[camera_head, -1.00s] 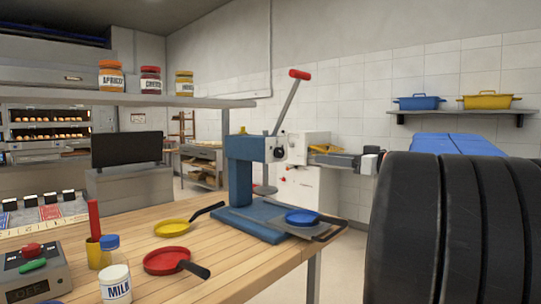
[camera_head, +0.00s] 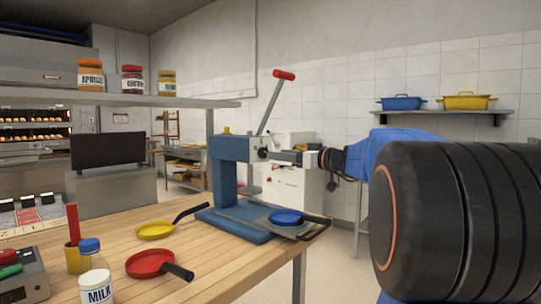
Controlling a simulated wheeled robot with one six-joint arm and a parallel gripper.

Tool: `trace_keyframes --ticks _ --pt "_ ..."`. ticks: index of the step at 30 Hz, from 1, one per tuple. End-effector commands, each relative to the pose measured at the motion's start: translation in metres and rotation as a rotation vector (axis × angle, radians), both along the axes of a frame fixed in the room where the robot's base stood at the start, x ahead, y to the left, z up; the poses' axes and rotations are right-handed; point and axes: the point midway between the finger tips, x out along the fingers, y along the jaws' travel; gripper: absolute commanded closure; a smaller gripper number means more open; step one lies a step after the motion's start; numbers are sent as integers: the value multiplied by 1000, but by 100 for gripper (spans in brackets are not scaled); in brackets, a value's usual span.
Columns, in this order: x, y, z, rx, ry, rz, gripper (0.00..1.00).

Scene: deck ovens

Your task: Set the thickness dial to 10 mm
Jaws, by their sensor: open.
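The blue press (camera_head: 224,190) stands on the wooden table's far right part, with a long red-tipped lever (camera_head: 284,75) rising from its head. The thickness dial (camera_head: 262,153) is a small dark round knob on the right face of the press head. My gripper (camera_head: 273,155) reaches in from the right, level with the dial. Its fingertips are at or just in front of the dial and partly hide it. I cannot tell whether they touch it. The jaws are open. The dial's marks are too small to read.
A blue pan (camera_head: 287,216) lies on the press's front plate. A yellow pan (camera_head: 155,230), red pan (camera_head: 150,262) and milk bottle (camera_head: 96,287) stand on the table (camera_head: 215,268). A white machine (camera_head: 293,190) stands behind my gripper. A shelf with jars (camera_head: 90,76) hangs at upper left.

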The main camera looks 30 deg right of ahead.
Motion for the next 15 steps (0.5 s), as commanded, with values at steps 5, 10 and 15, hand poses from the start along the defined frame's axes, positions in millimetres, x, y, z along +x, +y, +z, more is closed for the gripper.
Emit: trace_keyframes --ticks 5,10,15 --pt "24 10 -1 0 1 3 51" --pt "41 15 0 0 0 2 51" --pt "48 17 0 0 0 0 51"
